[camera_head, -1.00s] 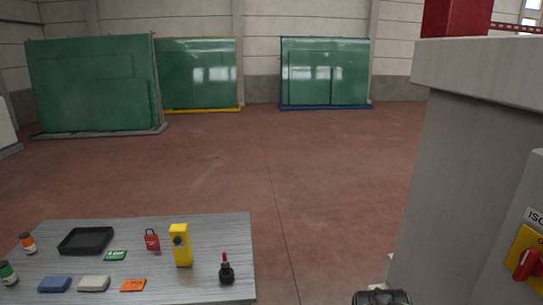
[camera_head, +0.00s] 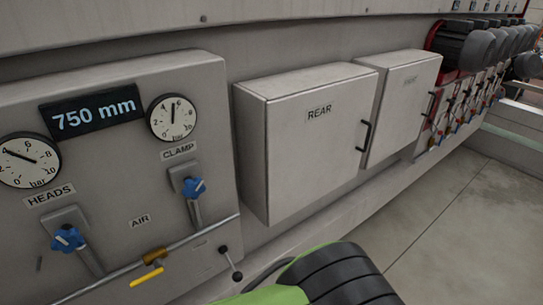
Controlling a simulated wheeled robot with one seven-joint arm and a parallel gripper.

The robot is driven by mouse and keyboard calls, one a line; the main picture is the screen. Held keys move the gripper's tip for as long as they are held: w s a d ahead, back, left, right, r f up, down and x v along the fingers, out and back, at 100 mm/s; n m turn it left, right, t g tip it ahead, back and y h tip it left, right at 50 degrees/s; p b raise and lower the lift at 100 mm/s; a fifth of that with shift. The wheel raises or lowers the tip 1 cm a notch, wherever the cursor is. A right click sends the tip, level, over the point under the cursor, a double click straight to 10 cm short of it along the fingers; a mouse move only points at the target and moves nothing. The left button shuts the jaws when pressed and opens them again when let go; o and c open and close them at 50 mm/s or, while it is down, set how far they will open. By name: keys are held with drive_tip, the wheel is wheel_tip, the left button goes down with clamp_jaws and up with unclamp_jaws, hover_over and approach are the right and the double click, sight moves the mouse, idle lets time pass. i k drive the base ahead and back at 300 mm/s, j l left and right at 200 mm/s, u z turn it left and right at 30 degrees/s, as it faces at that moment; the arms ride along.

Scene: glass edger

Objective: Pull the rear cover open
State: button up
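The rear cover (camera_head: 309,150) is a pale grey box-like door labelled REAR, in the middle of the head view. It looks shut. Its black bar handle (camera_head: 366,135) is upright near its right edge, and nothing touches it. A green and black ribbed part, which looks like a piece of my arm, shows at the bottom centre, below the cover. My gripper is not in view.
A second pale cover (camera_head: 407,95) with its own handle is right of the rear cover. On the left, a panel holds gauges (camera_head: 173,117), a 750 mm display (camera_head: 94,110), blue knobs and a yellow lever (camera_head: 147,277). Motors (camera_head: 468,45) line the far right. Floor (camera_head: 455,225) is clear at lower right.

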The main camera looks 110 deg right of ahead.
sight(316, 137)
drive_tip(key=z, duration=4.45)
drive_tip(key=i+l, duration=0.3)
drive_tip(key=i, duration=0.25)
drive_tip(key=i+l+u, duration=0.1)
drive_tip(key=i+l, duration=0.2)
drive_tip(key=i, duration=0.3)
drive_tip(key=i+l+u, duration=0.1)
drive_tip(key=i+l, duration=0.25)
drive_tip(key=i, duration=0.2)
